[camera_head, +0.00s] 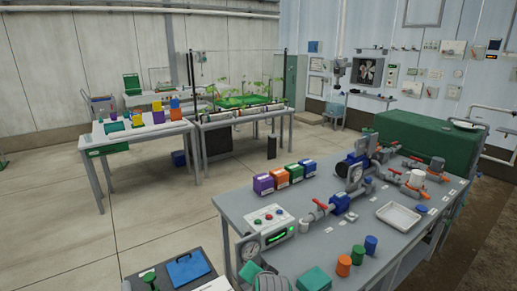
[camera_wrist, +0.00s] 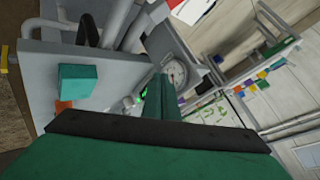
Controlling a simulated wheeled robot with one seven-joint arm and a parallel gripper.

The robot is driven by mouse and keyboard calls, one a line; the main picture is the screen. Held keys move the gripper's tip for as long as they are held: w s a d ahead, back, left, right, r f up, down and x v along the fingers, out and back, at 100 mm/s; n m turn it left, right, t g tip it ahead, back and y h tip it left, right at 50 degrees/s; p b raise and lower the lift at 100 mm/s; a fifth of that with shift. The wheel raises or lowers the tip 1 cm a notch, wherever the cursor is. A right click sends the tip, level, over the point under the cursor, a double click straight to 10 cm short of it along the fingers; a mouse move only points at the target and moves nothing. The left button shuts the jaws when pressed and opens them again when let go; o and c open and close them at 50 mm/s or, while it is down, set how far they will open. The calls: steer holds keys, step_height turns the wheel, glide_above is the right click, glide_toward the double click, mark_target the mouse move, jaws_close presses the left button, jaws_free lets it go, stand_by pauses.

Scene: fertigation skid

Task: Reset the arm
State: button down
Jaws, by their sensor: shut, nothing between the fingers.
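My gripper (camera_wrist: 160,97) shows in the wrist view as two green fingers pressed together, shut and empty. They point toward the pressure gauge (camera_wrist: 177,73), which appears just beyond the tips; I cannot tell the exact gap. A teal block (camera_wrist: 82,78) lies on the grey bench to the left of the fingers, with an orange item (camera_wrist: 65,105) near it. In the head view, green shapes at the bottom edge may be part of my arm, but the fingers cannot be made out there.
The grey bench (camera_head: 240,205) carries a control box (camera_head: 268,225) with a green display, a gauge (camera_head: 249,246), red-handled valves, colored boxes and a white tray (camera_head: 399,215). A small table with a blue clipboard (camera_head: 188,268) stands front left. Open floor (camera_head: 150,225) lies beyond.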

steer(key=s+f+n+t+h, duration=0.1)
steer(key=s+f+n+t, duration=0.15)
steer(key=s+f, duration=1.6)
steer(key=s+r+n+t, duration=0.1)
steer(key=s+r, duration=0.2)
steer(key=s, duration=0.6)
steer(key=s+r+n+t, duration=0.1)
steer(key=s+r+n, duration=0.1)
steer(key=s, duration=0.7)
steer(key=s+r+n+t, duration=0.1)
steer(key=s+r, duration=0.4)
steer(key=s, duration=0.5)
steer(key=shift+t, duration=0.35)
